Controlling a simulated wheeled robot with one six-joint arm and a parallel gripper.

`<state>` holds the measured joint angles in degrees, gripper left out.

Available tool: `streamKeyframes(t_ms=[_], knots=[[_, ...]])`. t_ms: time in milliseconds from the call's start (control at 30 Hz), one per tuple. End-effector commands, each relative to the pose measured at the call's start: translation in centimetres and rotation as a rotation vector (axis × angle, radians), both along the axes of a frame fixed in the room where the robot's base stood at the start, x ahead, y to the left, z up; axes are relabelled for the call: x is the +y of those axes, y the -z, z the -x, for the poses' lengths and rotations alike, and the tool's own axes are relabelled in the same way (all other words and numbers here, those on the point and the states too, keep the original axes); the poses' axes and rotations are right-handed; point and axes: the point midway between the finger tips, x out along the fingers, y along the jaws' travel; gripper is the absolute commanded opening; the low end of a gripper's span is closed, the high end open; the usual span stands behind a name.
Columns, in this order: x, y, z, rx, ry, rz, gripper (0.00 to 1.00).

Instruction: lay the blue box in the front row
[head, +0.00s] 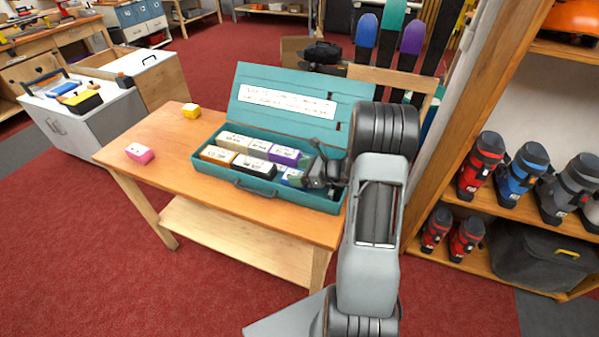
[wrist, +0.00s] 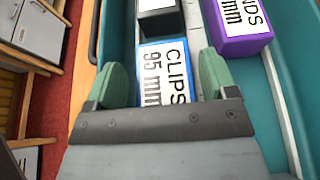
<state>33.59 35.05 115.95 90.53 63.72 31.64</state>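The teal case (head: 262,196) lies open on the wooden table, its lid (head: 340,90) raised at the back. The blue box (head: 292,178) sits in the front row, at the right of the black box (head: 254,167). Its white label reads CLIPS 95 mm in the wrist view (wrist: 166,75). My gripper (wrist: 164,82) is low in the right end of the case. Its green fingertips stand either side of the blue box, with narrow gaps seeming to show, so it looks open. The gripper hides part of the box.
The orange box (head: 217,155) is left in the front row. Pale boxes and a purple box (head: 285,155) fill the back row. A divider (wrist: 194,25) separates the rows. A pink box (head: 140,153) and a yellow box (head: 191,111) lie on the table (head: 150,116). A boot shelf (head: 490,205) stands right.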

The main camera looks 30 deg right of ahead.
Motion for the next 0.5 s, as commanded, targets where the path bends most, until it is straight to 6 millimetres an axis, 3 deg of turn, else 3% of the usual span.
streamKeyframes(t_ms=[200,500], knots=[[0.01,0.00,0.01,0.000,0.000,0.000,0.98],[0.01,-0.32,0.00,0.000,0.000,0.001,0.98]])
